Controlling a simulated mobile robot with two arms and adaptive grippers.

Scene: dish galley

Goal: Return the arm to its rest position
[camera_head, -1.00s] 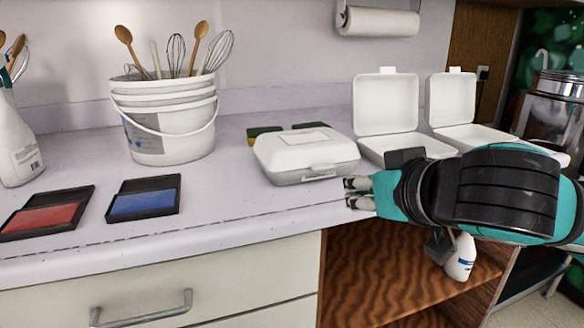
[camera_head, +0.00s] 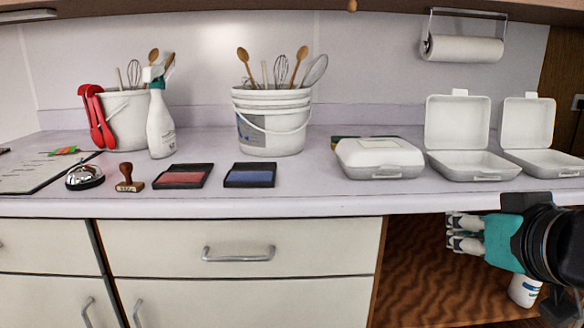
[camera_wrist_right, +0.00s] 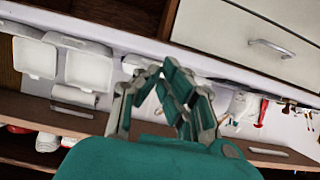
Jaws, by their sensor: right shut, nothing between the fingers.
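My right gripper (camera_head: 466,233) is at the right of the head view, in front of the open shelf bay and just below the counter edge. Its fingers point left and are shut with nothing between them. The black and teal wrist reaches in from the right edge. In the right wrist view the gripper (camera_wrist_right: 168,72) also shows, its fingers reaching up toward the counter front. It touches nothing that I can see. My left gripper is not in view.
The counter (camera_head: 330,207) holds a closed white box (camera_head: 378,158), two open boxes, blue (camera_head: 250,175) and red ink pads (camera_head: 181,176), a stamp (camera_head: 127,179), a bell (camera_head: 85,178) and utensil buckets (camera_head: 272,125). A spray bottle (camera_head: 524,290) stands below, behind my right wrist.

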